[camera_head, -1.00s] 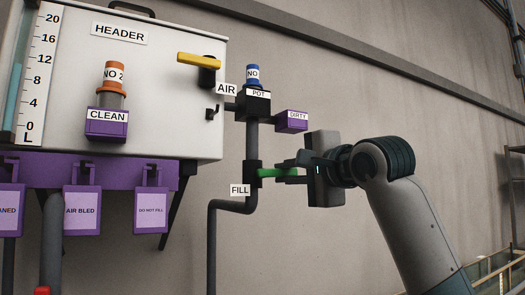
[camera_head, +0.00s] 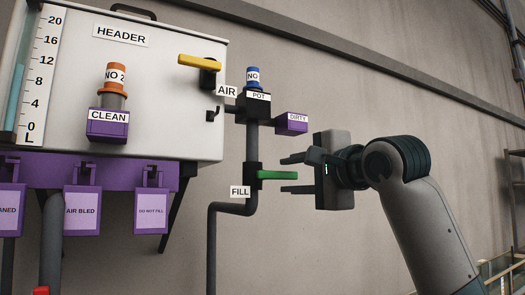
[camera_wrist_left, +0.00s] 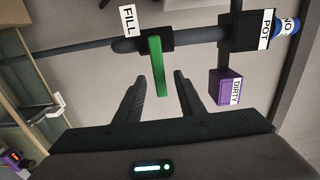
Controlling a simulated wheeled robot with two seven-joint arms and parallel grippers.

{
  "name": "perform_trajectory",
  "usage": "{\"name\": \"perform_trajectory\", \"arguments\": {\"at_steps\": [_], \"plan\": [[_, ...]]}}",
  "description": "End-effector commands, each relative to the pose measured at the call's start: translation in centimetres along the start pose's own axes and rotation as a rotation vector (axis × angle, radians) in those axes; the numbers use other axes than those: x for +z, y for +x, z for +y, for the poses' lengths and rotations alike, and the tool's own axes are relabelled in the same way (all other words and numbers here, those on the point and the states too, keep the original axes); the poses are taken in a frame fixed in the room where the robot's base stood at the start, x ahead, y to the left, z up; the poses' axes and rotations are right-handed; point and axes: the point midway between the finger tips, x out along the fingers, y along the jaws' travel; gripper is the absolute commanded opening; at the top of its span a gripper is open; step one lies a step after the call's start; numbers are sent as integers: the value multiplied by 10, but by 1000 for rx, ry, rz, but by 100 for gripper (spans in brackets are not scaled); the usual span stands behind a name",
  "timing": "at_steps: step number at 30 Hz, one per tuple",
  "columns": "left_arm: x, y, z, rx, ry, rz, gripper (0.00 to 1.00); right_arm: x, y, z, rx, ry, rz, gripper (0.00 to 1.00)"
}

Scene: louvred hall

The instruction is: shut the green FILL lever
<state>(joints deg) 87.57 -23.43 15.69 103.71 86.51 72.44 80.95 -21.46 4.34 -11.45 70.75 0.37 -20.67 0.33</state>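The green FILL lever (camera_head: 278,175) sticks out to the right from a black valve on the grey vertical pipe. It lies about level, across the pipe, beside the FILL label (camera_head: 240,191). My left gripper (camera_head: 286,174) is open, its fingers pointing left, one above and one below the lever's outer end. In the left wrist view, the lever (camera_wrist_left: 158,65) shows with its free end between the two spread fingertips (camera_wrist_left: 160,74), with gaps on both sides. Neither finger seems to touch it. My right gripper is not in view.
Above the valve are the black POT (camera_head: 254,107), a purple DIRTY tag (camera_head: 291,123) and a yellow AIR lever (camera_head: 200,62). The white HEADER tank (camera_head: 160,60) and purple tags (camera_head: 82,210) stand left.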

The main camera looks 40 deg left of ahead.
Motion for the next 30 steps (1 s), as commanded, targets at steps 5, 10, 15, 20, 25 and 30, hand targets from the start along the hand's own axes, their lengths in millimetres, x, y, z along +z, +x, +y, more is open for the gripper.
{"name": "perform_trajectory", "arguments": {"at_steps": [5, 10, 15, 20, 25, 30], "plan": [[0, -18, 1, -2, 0, 1, 36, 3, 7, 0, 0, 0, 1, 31], [0, -35, 1, -2, 0, 1, 36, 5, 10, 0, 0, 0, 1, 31], [0, -46, 0, -1, -1, 0, 36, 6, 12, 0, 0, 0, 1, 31], [0, -48, 0, 0, -1, 0, 36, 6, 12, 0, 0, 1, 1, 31], [0, -48, 0, 0, -1, 1, 36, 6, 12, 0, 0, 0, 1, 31], [0, -48, 0, 0, 0, 1, 36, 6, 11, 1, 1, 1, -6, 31]]}}
